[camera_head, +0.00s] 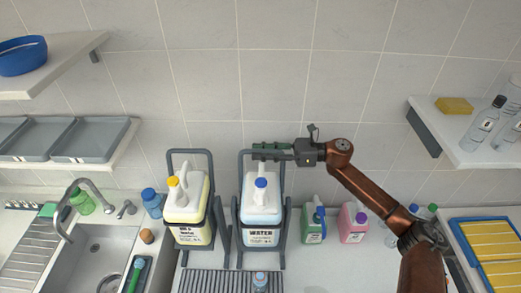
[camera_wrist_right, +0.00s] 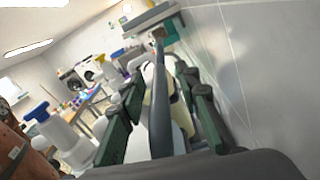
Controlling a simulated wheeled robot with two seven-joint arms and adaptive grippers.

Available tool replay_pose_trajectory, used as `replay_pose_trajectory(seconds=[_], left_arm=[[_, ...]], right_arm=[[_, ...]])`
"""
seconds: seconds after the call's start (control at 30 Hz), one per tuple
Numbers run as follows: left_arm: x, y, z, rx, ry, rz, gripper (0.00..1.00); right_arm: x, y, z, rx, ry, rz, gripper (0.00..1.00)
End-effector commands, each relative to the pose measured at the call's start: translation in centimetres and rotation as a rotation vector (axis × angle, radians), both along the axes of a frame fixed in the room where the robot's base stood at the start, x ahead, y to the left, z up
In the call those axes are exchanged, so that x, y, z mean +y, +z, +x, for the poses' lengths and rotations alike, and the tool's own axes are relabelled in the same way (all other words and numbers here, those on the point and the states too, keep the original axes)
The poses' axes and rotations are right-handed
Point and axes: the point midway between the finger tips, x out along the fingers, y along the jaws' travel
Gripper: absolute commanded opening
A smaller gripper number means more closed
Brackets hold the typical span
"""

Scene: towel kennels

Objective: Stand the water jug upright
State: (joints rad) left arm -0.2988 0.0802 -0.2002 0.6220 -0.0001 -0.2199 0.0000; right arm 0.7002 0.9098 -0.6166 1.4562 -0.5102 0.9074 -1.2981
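The water jug (camera_head: 261,205) is a white jug with a blue cap and a WATER label. It sits in a grey tube-framed stand (camera_head: 241,180) on the counter, cap up; its exact tilt is hard to tell. My right gripper (camera_head: 258,151) is at the top of this stand, above and behind the jug's cap. In the right wrist view its green fingers (camera_wrist_right: 160,105) are apart on both sides of a grey bar (camera_wrist_right: 159,115), with gaps visible. A white body with a blue cap (camera_wrist_right: 40,112), seemingly the water jug, shows at left there. My left gripper is not in view.
A yellow jug (camera_head: 187,205) in a similar stand is close on the left. Green (camera_head: 312,224) and pink (camera_head: 352,223) bottles stand to the right. A sink (camera_head: 100,258) is at left, a ribbed drain mat (camera_head: 215,281) in front. The tiled wall is close behind.

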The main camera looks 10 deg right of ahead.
Motion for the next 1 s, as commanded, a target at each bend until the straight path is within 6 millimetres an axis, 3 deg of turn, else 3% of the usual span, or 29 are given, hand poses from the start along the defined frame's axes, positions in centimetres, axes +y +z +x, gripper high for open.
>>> replay_pose_trajectory(seconds=[0.27, 0.7, 1.0], left_arm=[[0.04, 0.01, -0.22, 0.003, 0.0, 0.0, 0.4], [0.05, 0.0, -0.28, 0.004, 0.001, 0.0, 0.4], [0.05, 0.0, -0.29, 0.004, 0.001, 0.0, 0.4]], right_arm=[[0.24, -0.09, 0.05, 0.001, 0.0, 0.0, 0.3], [0.22, -0.07, 0.04, 0.001, 0.0, 0.0, 0.01], [0.2, -0.06, 0.05, 0.001, 0.0, 0.0, 0.0]])
